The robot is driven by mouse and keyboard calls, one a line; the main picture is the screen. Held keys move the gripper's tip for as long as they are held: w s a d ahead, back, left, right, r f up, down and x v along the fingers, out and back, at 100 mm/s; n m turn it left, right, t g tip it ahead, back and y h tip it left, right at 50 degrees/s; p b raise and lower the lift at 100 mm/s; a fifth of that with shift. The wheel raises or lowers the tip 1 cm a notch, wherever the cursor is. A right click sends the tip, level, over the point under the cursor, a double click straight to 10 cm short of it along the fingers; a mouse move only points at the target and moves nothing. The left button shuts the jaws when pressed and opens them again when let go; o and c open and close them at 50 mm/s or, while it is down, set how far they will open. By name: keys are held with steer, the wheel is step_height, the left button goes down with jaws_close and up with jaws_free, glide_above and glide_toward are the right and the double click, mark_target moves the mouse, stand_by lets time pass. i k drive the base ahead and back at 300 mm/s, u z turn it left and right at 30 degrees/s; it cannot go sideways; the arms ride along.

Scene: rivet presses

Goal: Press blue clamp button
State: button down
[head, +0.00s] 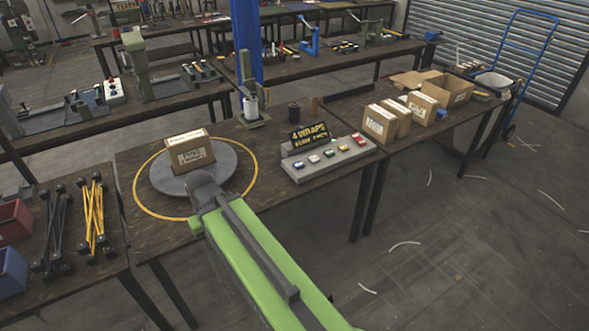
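A sloped grey button panel (328,158) stands on the dark table, right of the turntable. It carries a row of small coloured buttons. The leftmost button (298,165) looks blue, but it is small and I cannot be sure. A red button (358,139) is at the right end. No button is marked as clamp that I can read. My green arm reaches up from the bottom of the picture. Its grey end joint shows over the turntable's front edge, left of the panel. My gripper's fingers do not show.
A cardboard box (190,150) stands on a round grey turntable (226,171) inside a yellow ring. A black sign (310,136) reading "4 WRAPS" stands behind the panel. A blue post (247,45) rises behind. More boxes (380,121) stand on the right table. The floor at right is open.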

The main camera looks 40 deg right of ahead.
mark_target(299, 164)
steer(key=z, duration=0.1)
steer(key=i, duration=0.95)
steer(key=u, duration=0.05)
